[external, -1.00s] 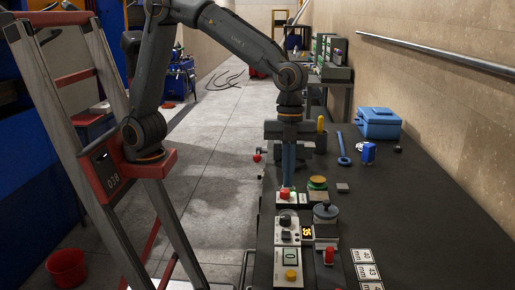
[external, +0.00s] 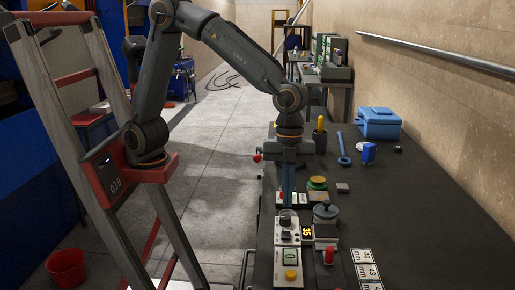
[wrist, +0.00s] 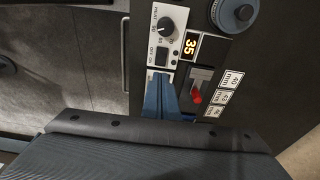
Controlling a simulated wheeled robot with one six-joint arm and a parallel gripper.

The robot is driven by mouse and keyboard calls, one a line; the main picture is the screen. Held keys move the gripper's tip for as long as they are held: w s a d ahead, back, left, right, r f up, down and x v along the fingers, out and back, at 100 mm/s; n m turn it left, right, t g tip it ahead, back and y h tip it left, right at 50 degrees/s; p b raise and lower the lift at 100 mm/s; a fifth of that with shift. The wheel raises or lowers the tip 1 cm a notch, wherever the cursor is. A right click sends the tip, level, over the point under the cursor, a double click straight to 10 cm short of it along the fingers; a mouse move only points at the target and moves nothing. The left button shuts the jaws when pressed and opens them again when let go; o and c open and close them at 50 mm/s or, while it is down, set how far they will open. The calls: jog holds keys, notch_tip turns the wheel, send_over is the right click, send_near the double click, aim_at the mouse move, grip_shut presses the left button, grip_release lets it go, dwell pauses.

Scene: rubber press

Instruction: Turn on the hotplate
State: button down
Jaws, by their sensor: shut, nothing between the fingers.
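The hotplate's heat panel (wrist: 166,15) is a pale box with a black HEAT knob (wrist: 165,28) and a dark OFF/ON switch (wrist: 162,55). A yellow "35" readout (wrist: 190,45) sits beside it. In the external view the knob (external: 286,220) and readout (external: 307,232) stand at the bench's near left. My gripper (external: 287,203) points down with its blue fingers shut and empty, just behind the knob in the picture. In the wrist view the shut fingers (wrist: 157,82) appear just below the switch. I cannot tell their height above the panel.
Close by are a red-handled lever (external: 329,256), a dark round dial (external: 325,211), a yellow button (external: 290,275) and number cards (external: 368,270). A green-and-yellow part (external: 317,184) stands farther back.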

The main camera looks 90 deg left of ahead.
aim_at(286, 237)
jog(key=f, duration=0.3)
jog(key=d+f+p, duration=0.1)
jog(key=f, duration=0.2)
jog(key=f+p, duration=0.1)
jog(key=f, duration=0.2)
jog(key=shift+d, duration=0.2)
jog(key=shift+f, duration=0.1)
jog(key=shift+d+f, duration=0.15)
jog(key=shift+a, duration=0.85)
jog(key=shift+r, duration=0.2)
